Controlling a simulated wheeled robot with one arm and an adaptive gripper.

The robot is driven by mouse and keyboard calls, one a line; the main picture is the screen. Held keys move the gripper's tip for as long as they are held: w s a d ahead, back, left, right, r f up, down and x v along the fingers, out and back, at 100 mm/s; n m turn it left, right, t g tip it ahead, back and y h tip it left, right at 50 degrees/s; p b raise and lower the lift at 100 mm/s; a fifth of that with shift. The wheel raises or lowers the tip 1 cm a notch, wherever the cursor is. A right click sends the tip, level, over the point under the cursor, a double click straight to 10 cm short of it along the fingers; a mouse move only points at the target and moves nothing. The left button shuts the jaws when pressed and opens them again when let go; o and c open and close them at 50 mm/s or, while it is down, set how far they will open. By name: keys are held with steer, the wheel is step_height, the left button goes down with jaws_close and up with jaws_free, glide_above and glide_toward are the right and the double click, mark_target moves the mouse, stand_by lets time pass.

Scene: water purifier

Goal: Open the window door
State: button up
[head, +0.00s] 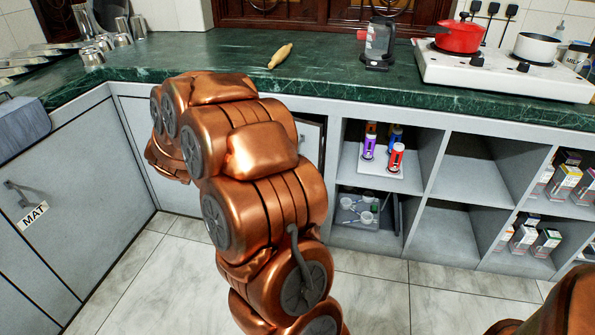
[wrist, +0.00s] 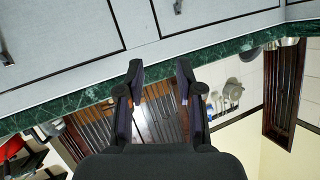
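The window's dark brown wooden lower part (head: 330,14) shows at the top edge of the head view, behind the green counter. In the wrist view, which looks upside down, a brown barred window (wrist: 158,118) lies beyond and between the fingers. My gripper (wrist: 160,68) is open and empty in the wrist view, its two dark fingers spread apart and apparently clear of the window. In the head view my arm hides the gripper. The window's handle or latch cannot be made out.
The green counter (head: 340,75) holds a pale elongated object (head: 281,56), a blender-like appliance (head: 378,42), a red pot (head: 460,37) on a white stove (head: 500,70), and metal cups (head: 92,55). Grey cabinets (head: 60,200) and open shelves (head: 470,175) stand below. Tiled floor (head: 375,295) is visible.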

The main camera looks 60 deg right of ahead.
steer(key=s+d+f+m+g+h+b, duration=0.65)
steer(key=s+d+f+g+b, duration=0.4)
steer(key=s+d+f, duration=0.5)
steer(key=shift+h, duration=0.45)
steer(key=shift+s+d+r+b, duration=0.3)
steer(key=shift+d+r, duration=0.05)
steer(key=shift+d, duration=1.2)
steer(key=shift+s+d+r+b, duration=0.3)
steer(key=shift+d+r, duration=0.1)
steer(key=shift+d, duration=1.1)
steer(key=shift+s+d+r+b, duration=0.25)
steer(key=shift+s+d+r, duration=0.1)
steer(key=shift+d, duration=1.2)
jaws_close()
